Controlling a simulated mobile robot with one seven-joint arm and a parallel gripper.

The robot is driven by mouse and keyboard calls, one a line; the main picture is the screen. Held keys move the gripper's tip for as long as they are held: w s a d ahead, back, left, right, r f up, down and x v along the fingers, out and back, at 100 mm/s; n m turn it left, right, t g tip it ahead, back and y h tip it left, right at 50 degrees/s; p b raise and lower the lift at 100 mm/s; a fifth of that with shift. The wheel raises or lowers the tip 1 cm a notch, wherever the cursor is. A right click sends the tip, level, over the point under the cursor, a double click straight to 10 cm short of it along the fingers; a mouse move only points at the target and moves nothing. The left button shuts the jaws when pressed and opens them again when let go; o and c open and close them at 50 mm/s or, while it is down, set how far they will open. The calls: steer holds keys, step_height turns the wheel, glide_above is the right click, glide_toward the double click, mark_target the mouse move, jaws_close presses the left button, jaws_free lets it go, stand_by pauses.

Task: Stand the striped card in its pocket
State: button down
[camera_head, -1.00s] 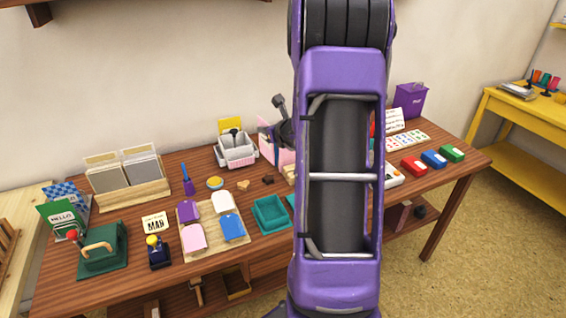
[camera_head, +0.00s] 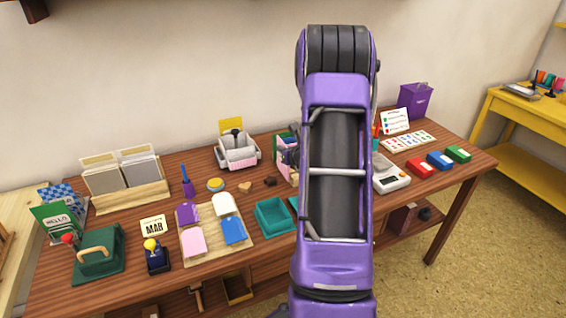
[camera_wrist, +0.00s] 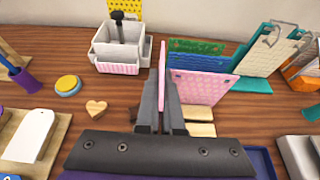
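My gripper (camera_wrist: 163,98) is shut on a thin pink card (camera_wrist: 162,62), which stands upright between the fingertips. The card is edge-on in the wrist view, so stripes on its face cannot be made out. Right of it stand upright green, blue and pink patterned panels (camera_wrist: 199,86), apart from or overlapping the card; I cannot tell which. Left of it is a white caddy (camera_wrist: 104,51) with a ribbed pink front; it also shows in the head view (camera_head: 238,151). Which pocket fits the card is not clear. In the head view my arm hides most of the gripper.
A yellow round pad (camera_wrist: 68,85) and a wooden heart (camera_wrist: 96,107) lie left of my gripper. A teal tray (camera_head: 272,216) sits nearer the front. Bare tabletop shows around the heart.

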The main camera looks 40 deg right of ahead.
mark_target(278, 158)
steer(key=shift+f, duration=2.25)
steer(key=shift+f+b, duration=0.15)
steer(key=shift+b, duration=0.25)
steer(key=c, duration=1.1)
jaws_free()
steer(key=shift+o, duration=0.2)
